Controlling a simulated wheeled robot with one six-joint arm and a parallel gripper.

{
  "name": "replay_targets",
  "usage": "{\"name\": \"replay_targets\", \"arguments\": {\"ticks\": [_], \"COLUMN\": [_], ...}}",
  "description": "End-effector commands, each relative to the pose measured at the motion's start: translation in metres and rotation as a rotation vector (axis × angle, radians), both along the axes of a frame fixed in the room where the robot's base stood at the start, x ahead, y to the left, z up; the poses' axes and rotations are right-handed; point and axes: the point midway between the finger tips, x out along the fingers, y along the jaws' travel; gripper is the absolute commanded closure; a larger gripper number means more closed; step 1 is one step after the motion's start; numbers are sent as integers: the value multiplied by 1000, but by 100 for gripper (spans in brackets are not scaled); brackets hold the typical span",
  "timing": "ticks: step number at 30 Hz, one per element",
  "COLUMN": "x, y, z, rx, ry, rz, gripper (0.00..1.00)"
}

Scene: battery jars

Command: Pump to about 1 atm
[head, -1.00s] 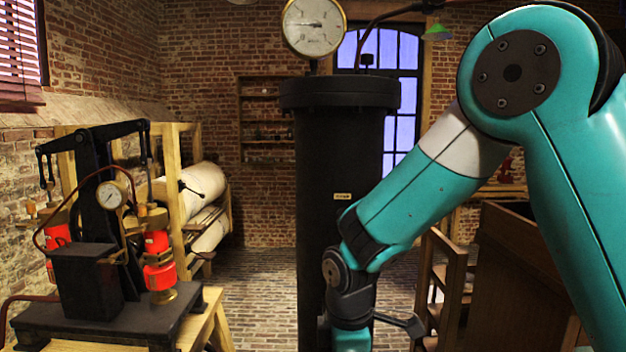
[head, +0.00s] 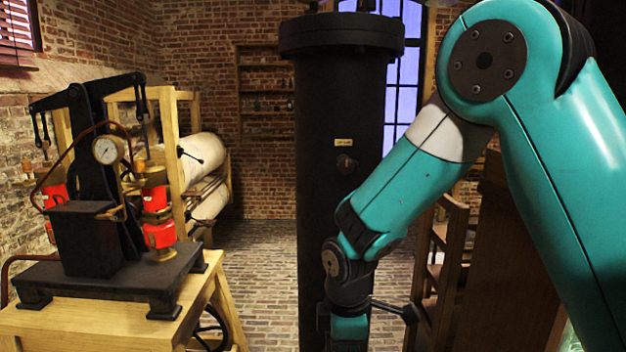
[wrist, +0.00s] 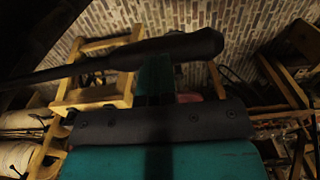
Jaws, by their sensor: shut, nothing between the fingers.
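The pump (head: 95,240) stands at the left, with a black beam, red cylinders (head: 158,235) and a small round dial gauge (head: 108,150) whose reading is too small to tell. A tall black cylinder (head: 318,120) stands in the middle, with a small pale label. A dark lever handle (head: 392,308) sticks out to the right beside the lower end of my arm. In the wrist view this handle (wrist: 180,46) crosses over my gripper (wrist: 154,75). My gripper's fingers are shut and empty, partly hidden behind the handle; whether they touch it I cannot tell. The head view hides them.
A wooden bench (head: 205,300) carries the pump. A wooden rack with white rolls (head: 205,165) stands behind it. Wooden furniture (head: 500,270) is close at the right, behind my arm. Brick floor (head: 255,265) is free between bench and cylinder.

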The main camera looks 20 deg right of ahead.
Motion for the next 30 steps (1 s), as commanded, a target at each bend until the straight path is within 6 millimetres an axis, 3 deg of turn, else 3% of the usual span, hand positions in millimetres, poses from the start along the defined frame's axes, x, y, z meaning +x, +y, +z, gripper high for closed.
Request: {"name": "replay_targets", "arguments": {"ticks": [1,7,11,14,30], "x": [0,-1,0,0,0], "y": [0,0,0,0,0], "z": [-16,-48,-37,-22,102], "rx": [-1,-1,-1,-1,0], "ry": [1,3,1,1,0], "rz": [-1,0,0,0,0], "gripper": [100,100,100,100,100]}}
